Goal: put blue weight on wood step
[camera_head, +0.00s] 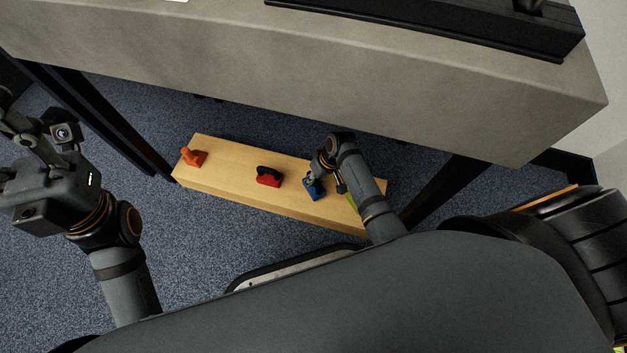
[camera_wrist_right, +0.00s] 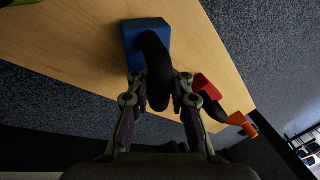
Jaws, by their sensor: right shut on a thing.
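The blue weight (camera_head: 313,190) has a blue block body and a black handle. It shows over the right half of the wood step (camera_head: 228,171), a long pale plank-topped step. My right gripper (camera_head: 315,174) is shut on the black handle, which shows between its fingers in the right wrist view (camera_wrist_right: 157,92). The blue block (camera_wrist_right: 131,42) there shows against the wood surface (camera_wrist_right: 75,50). It looks at or very near the top; I cannot tell if it touches. My left gripper (camera_head: 22,135) is at the far left, away from the step, its jaws unclear.
A red weight with a black handle (camera_head: 268,179) stands mid-step, and an orange one (camera_head: 193,157) near its left end. A yellow-green thing (camera_head: 351,201) is partly hidden by my right arm. A grey tabletop (camera_head: 300,75) overhangs behind, with dark legs. Step surface between weights is free.

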